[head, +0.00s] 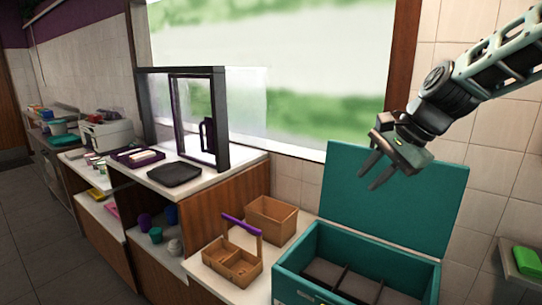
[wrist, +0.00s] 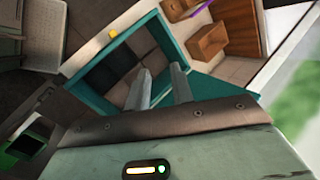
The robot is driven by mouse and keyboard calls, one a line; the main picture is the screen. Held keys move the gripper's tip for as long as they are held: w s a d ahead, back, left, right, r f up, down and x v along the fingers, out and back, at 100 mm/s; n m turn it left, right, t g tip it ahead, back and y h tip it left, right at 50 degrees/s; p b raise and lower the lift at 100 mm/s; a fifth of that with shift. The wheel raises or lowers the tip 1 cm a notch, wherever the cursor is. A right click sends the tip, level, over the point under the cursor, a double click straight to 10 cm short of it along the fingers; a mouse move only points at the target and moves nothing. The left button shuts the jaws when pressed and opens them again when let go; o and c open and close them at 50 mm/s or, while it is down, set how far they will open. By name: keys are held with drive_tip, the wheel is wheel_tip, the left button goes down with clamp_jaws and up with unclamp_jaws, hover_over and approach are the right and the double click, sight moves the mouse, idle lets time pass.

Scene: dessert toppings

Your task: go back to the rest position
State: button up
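My gripper (head: 375,173) hangs in the air at the right of the head view, in front of the raised lid of a teal chest. Its two fingers are apart with nothing between them. In the wrist view my gripper (wrist: 162,84) also shows two spread, empty fingers above the teal chest. The teal chest (head: 290,262) stands open below the gripper, and its dark compartments look empty where I can see into them. Its lid (head: 420,205) stands up at the back.
A wooden caddy with a purple handle (head: 239,228) and a wooden box (head: 271,219) stand left of the chest. A dark-framed glass guard (head: 221,120) and a black tray (head: 175,174) are on the counter farther left. A green item (head: 527,262) lies on a shelf at right.

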drive_tip(key=s+a+f+n+g+h, duration=0.1)
drive_tip(key=s+a+f+n, duration=0.15)
drive_tip(key=s, duration=0.25)
drive_tip(key=s+a+f+n+g+b, duration=0.1)
drive_tip(key=s+a+f+n, duration=0.15)
drive_tip(key=s, duration=0.25)
drive_tip(key=s+a+f+n+h, duration=0.1)
drive_tip(key=s+a+f+n, duration=0.1)
drive_tip(key=s+a+n, duration=0.15)
drive_tip(key=s+f+n+h, duration=0.1)
drive_tip(key=s+f+n, duration=0.2)
drive_tip(key=s+n, duration=0.2)
drive_tip(key=s+d+f+n+g+h+b, duration=0.1)
drive_tip(key=s+f+n, duration=0.2)
drive_tip(key=s, duration=0.8)
drive_tip(key=shift+s+d+f+n+h, duration=0.15)
drive_tip(key=shift+d+f+n+h, duration=0.15)
drive_tip(key=shift+n, duration=0.95)
